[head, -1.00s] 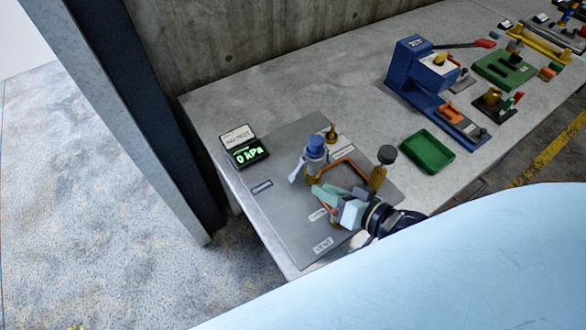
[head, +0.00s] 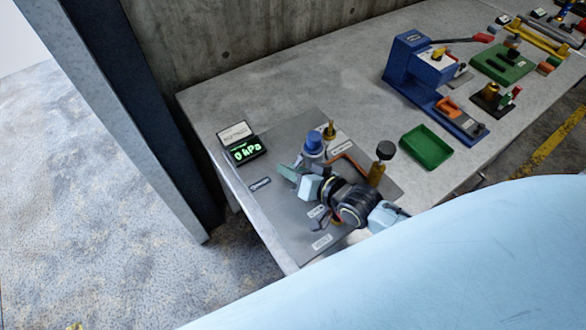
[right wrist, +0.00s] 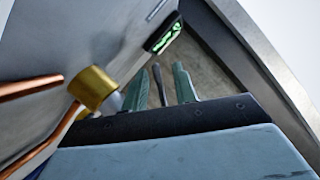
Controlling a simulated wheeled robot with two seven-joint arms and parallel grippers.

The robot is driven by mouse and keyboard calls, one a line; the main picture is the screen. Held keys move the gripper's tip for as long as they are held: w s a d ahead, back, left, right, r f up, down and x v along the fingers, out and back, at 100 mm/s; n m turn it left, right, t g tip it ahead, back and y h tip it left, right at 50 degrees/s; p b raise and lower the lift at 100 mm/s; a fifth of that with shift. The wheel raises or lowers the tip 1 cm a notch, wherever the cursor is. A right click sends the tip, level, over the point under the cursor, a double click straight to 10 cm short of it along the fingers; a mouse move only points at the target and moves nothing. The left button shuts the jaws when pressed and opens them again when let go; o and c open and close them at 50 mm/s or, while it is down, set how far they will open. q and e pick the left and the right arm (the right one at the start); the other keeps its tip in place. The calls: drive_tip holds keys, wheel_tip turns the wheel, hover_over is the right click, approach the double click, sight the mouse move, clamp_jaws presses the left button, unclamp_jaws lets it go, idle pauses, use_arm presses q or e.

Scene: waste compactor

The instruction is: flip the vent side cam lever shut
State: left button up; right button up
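The cam lever (right wrist: 157,84) shows in the right wrist view as a thin grey rod between the two green fingers of my right gripper (right wrist: 165,84). Gaps show on both sides of it, so the fingers are open around it without visible contact. In the head view, the right gripper (head: 289,174) is over the grey panel (head: 265,205), beside the blue-capped fitting (head: 314,146), and covers most of the lever. A brass fitting (right wrist: 92,88) is left of the fingers in the wrist view. My left gripper is not in view.
The pressure display (head: 246,151) reads 0 kPa at the panel's back left. A copper pipe (right wrist: 30,88) reaches the brass fitting. A green tray (head: 427,146) and a blue press (head: 414,65) stand farther right.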

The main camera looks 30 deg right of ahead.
clamp_jaws()
drive_tip(key=d+n+h+p, duration=0.1)
drive_tip(key=p, duration=0.2)
drive_tip(key=shift+w+n+p, duration=0.1)
drive_tip(key=shift+n+p, duration=0.2)
drive_tip(key=shift+n, duration=0.1)
drive_tip(key=shift+d+f+n+h+p, duration=0.2)
drive_tip(key=shift+d+n+h+p, duration=0.05)
drive_tip(key=shift+n+h+p, duration=0.3)
drive_tip(key=shift+d+f, duration=0.1)
drive_tip(key=shift+f, duration=0.05)
unclamp_jaws()
drive_tip(key=shift+d, duration=0.1)
